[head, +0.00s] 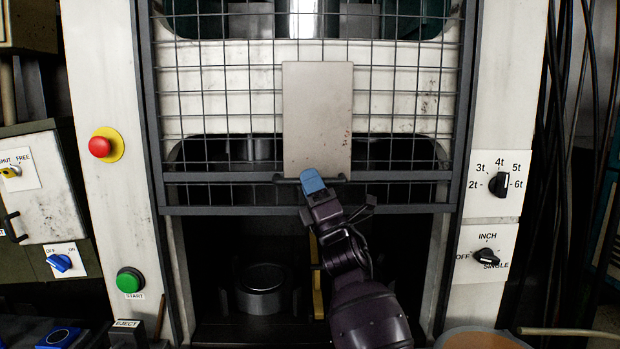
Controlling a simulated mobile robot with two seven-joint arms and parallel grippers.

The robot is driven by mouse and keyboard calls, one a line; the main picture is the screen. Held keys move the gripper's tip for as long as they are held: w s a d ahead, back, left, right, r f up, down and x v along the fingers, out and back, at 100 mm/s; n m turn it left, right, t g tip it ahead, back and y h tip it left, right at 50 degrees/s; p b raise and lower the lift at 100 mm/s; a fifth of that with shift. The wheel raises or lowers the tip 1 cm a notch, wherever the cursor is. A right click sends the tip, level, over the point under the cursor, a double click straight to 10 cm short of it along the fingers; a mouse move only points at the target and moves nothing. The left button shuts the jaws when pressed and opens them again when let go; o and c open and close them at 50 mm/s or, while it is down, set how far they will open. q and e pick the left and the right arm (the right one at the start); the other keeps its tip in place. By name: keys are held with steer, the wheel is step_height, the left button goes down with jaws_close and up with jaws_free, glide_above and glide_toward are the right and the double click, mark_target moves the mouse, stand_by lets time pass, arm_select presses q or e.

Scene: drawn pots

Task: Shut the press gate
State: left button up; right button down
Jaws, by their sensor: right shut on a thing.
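The press gate (225,197) is a dark wire-mesh frame across the press opening. Its lower edge hangs above the bed, so the space beneath it is open. A blank beige plate (318,115) is fixed on the mesh. A dark handle bar (285,180) runs along the gate just under the plate. My right gripper (312,183), with a blue fingertip, is shut on this handle near its middle; the arm reaches up from below. Part of the handle is hidden behind the gripper. My left gripper is not in view.
A round metal pot-like die (262,288) stands on the bed under the gate. A red stop button (101,146) and green start button (130,281) are on the left post. Tonnage (499,184) and mode (486,256) knobs are on the right post.

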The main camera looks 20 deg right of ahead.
arm_select(q)
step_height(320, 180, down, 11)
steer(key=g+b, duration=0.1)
steer(key=b, duration=0.9)
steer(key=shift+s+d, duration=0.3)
arm_select(e)
step_height(320, 180, down, 19)
steer(key=c, duration=1.4)
jaws_free()
arm_select(q)
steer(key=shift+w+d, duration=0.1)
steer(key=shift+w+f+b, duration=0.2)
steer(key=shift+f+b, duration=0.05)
steer(key=shift+b, duration=0.55)
arm_select(e)
steer(key=v, duration=1)
steer(key=shift+s+f, duration=0.25)
steer(key=shift+f, duration=0.05)
